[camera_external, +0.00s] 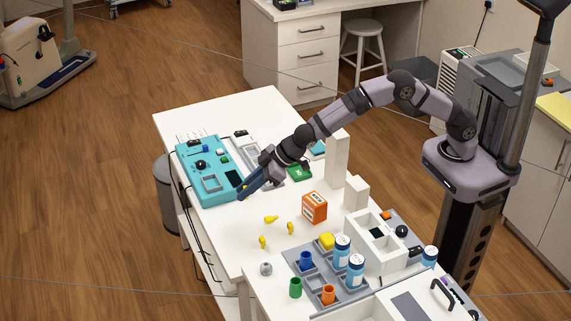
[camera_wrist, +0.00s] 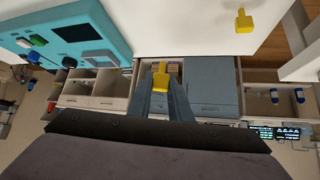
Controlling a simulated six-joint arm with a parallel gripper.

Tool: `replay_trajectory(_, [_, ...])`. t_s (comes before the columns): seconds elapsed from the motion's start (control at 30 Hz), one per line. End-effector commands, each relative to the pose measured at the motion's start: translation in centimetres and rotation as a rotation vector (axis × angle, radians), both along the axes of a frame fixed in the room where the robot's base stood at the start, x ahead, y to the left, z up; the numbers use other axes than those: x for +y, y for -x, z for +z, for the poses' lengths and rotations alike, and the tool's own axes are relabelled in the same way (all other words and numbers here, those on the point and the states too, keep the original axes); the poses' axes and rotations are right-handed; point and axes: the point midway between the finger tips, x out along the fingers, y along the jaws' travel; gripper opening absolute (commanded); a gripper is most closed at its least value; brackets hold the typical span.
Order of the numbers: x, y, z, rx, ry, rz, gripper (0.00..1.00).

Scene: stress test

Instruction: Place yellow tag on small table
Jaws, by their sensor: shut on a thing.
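My gripper (camera_external: 243,193) is at the left side of the white table (camera_external: 270,112), just in front of the teal device. In the wrist view my gripper (camera_wrist: 160,75) is shut on a yellow tag (camera_wrist: 160,80), held between the two blue-grey fingers; the tag is hard to make out in the outside view. Three more small yellow pieces lie on the white tabletop: one (camera_external: 271,219), another (camera_external: 290,228) and a third (camera_external: 262,242). One yellow piece (camera_wrist: 243,20) also shows in the wrist view. I cannot tell which surface is the small table.
The teal device (camera_external: 222,186) stands left of my gripper. An orange box (camera_external: 314,207) and white upright blocks (camera_external: 337,160) stand to the right. A grey tray (camera_external: 316,281) with bottles and cups is in front. A white stool (camera_external: 364,29) stands far behind.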

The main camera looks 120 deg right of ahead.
Motion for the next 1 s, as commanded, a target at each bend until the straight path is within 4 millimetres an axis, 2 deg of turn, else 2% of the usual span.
replay_trajectory(0.17, [0.9, -0.8, 0.4, 0.0, 0.003, 0.016, 0.0])
replay_trajectory(0.27, [2.3, -1.8, 0.9, 0.003, 0.008, 0.041, 0.0])
replay_trajectory(0.37, [4.5, -3.3, 1.6, 0.005, 0.015, 0.082, 0.0])
replay_trajectory(0.57, [11.5, -6.4, 3.5, 0.012, 0.022, 0.211, 0.0])
replay_trajectory(0.7, [17.6, -7.8, 4.8, 0.018, 0.019, 0.33, 0.0])
replay_trajectory(0.9, [26.1, -8.2, 6.4, 0.015, 0.011, 0.504, 0.0])
replay_trajectory(1.0, [29.4, -7.9, 7.1, 0.012, 0.006, 0.578, 0.0])
